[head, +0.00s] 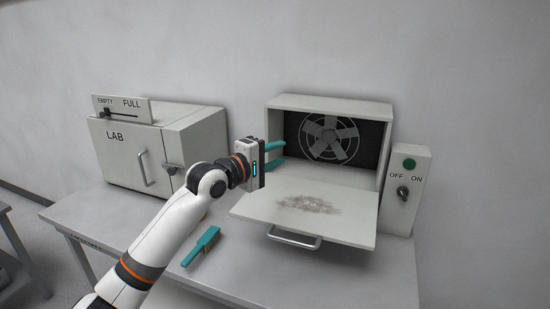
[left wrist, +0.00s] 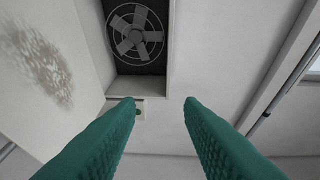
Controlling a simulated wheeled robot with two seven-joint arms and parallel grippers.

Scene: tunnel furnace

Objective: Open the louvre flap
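The louvre flap (head: 345,222) is a light panel with a grey-brown dusty patch and a bar handle (head: 294,240) at its front edge. It is swung down, roughly level, in front of the open box (head: 330,103) with a dark fan (head: 330,138) inside. In the left wrist view the flap (left wrist: 40,110) is at the left and the fan (left wrist: 136,34) at the top. My left gripper (head: 282,154) is at the box's left side, above the flap's left edge. Its teal fingers also show in the left wrist view (left wrist: 159,101), apart with nothing between them. My right gripper is out of view.
A LAB cabinet (head: 120,165) with a FULL/EMPTY slider (head: 122,110) stands left. A teal brush (head: 202,246) lies on the table (head: 330,285) in front. An OFF/ON switch box (head: 410,170) with a green lamp stands right of the fan box. The front right table is clear.

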